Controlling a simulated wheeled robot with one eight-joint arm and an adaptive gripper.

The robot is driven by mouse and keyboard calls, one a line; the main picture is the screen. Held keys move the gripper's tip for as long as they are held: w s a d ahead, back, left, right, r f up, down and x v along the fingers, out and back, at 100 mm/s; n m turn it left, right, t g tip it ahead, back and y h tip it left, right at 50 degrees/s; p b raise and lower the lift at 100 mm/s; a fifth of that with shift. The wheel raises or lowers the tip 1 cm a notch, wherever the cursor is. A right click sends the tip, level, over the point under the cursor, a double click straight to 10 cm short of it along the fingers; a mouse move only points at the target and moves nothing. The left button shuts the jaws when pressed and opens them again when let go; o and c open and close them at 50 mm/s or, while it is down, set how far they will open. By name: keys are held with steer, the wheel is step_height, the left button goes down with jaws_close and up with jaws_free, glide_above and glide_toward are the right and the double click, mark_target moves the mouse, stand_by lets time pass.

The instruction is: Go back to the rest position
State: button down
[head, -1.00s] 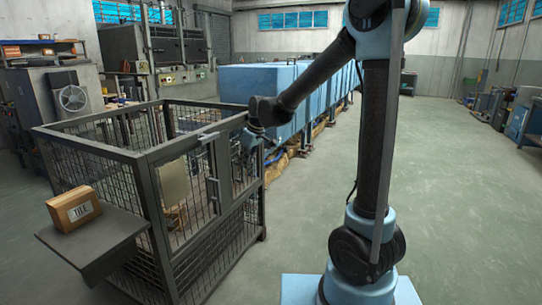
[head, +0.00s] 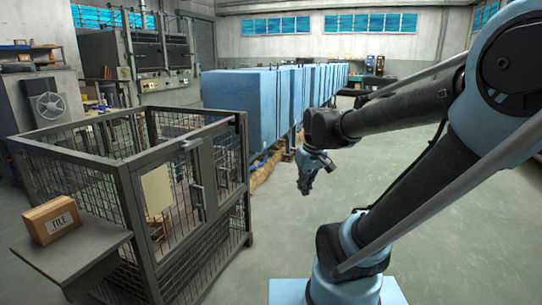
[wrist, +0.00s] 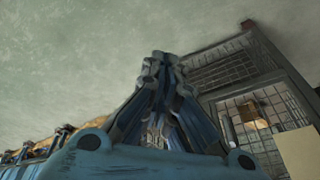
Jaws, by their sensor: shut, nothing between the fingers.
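My gripper (head: 305,190) hangs in the open air to the right of the mesh cage in the head view, apart from everything around it. It points downward, with my arm folded back toward the right. In the wrist view my gripper (wrist: 162,62) shows its fingers drawn together, with nothing held between them. The floor lies beyond the fingertips, and the cage frame (wrist: 228,58) shows at the right.
The mesh cage (head: 128,165) stands at the left, with a shelf (head: 85,262) bearing a box marked TILE (head: 52,220). A row of blue cabinets (head: 245,100) runs behind. The floor (head: 440,245) at the right is mostly clear.

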steer(key=s+d+f+m, duration=0.2)
steer(key=s+d+f, duration=0.1)
steer(key=s+d, duration=0.1)
steer(key=s+d+f+m+h, duration=0.1)
steer(key=s+d+f+m, duration=0.1)
steer(key=s, duration=0.5)
steer(key=shift+s+d+f, duration=0.25)
steer(key=shift+d+f, duration=0.65)
steer(key=shift+f, duration=0.05)
steer(key=shift+w+f, duration=0.2)
steer(key=shift+w, duration=0.3)
